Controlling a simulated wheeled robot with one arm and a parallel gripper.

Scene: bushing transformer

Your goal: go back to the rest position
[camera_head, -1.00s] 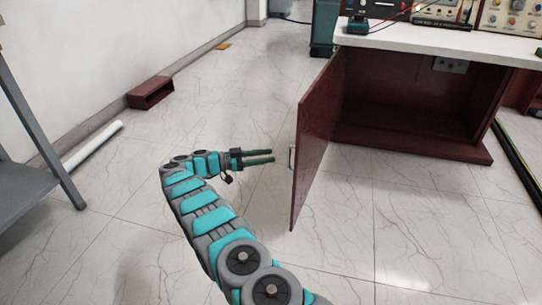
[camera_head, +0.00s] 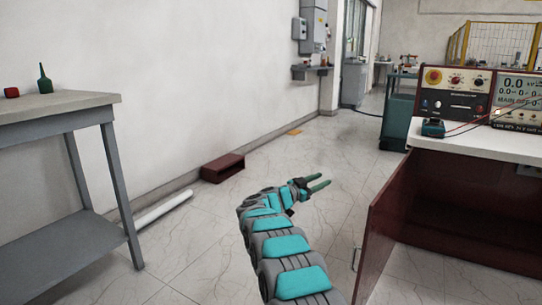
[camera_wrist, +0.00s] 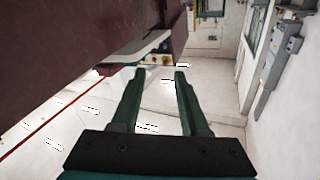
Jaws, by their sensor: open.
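My gripper (camera_head: 318,183) is open and empty. In the head view it is held out in the air over the tiled floor, left of the cabinet's open door (camera_head: 378,235), and apart from it. In the wrist view the two green fingers (camera_wrist: 157,85) are spread with nothing between them. The dark red panel fills the upper left of the wrist view. My arm is bent, with the forearm reaching toward the upper right.
The cabinet with a white top (camera_head: 480,148) carries instrument panels (camera_head: 455,92) at right. A grey table (camera_head: 60,108) with small items stands at left. A brown box (camera_head: 222,168) and white tube (camera_head: 163,209) lie by the wall. The floor between is clear.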

